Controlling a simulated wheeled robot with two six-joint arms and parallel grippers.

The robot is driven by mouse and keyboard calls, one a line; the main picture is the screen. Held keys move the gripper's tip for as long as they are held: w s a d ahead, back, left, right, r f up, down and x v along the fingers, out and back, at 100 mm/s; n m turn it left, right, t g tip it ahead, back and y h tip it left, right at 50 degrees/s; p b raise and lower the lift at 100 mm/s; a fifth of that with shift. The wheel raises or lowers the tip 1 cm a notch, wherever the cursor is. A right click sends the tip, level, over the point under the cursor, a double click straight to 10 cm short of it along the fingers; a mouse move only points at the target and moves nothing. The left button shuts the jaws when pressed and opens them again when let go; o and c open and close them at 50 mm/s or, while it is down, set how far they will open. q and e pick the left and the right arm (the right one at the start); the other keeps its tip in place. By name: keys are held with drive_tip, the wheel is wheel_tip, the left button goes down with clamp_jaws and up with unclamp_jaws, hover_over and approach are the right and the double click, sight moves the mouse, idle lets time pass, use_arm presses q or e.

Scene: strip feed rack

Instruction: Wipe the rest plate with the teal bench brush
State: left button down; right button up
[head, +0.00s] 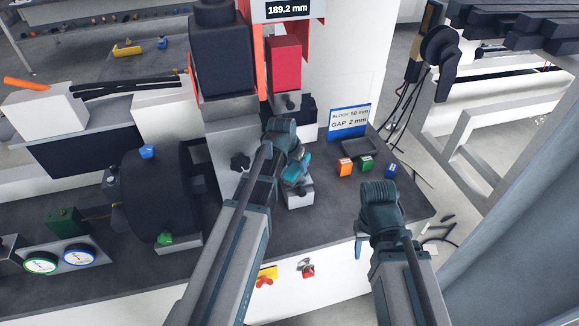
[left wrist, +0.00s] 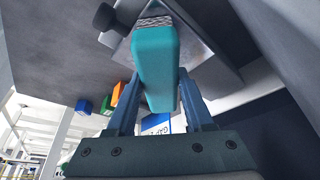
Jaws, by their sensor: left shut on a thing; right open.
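The teal bench brush (head: 297,170) is in my left gripper (head: 293,178), over a small pale metal block with a flat top, which looks like the rest plate (head: 300,198). In the left wrist view the teal handle (left wrist: 155,65) sits between the two fingers of my left gripper (left wrist: 157,100). Its grey bristles (left wrist: 153,22) are at the far end, over or against the metal plate (left wrist: 200,45); I cannot tell if they touch. My right gripper (head: 359,246) is open in front of the bench's right part, its fingers mostly hidden.
Orange (head: 345,166), green (head: 366,163) and blue (head: 391,170) blocks stand right of the plate, near a dark tray (head: 358,147) and a gap sign (head: 348,122). A dark drum (head: 155,195) stands left.

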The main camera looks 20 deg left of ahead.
use_arm(q)
drive_tip(key=shift+w+d, duration=0.35)
drive_tip(key=shift+d, duration=0.1)
drive_tip(key=shift+s+a, duration=0.65)
drive_tip(key=shift+a, duration=0.2)
drive_tip(key=shift+s+a, duration=0.65)
drive_tip(key=shift+a, duration=0.2)
drive_tip(key=shift+f, duration=0.1)
drive_tip(key=shift+w+d, duration=0.1)
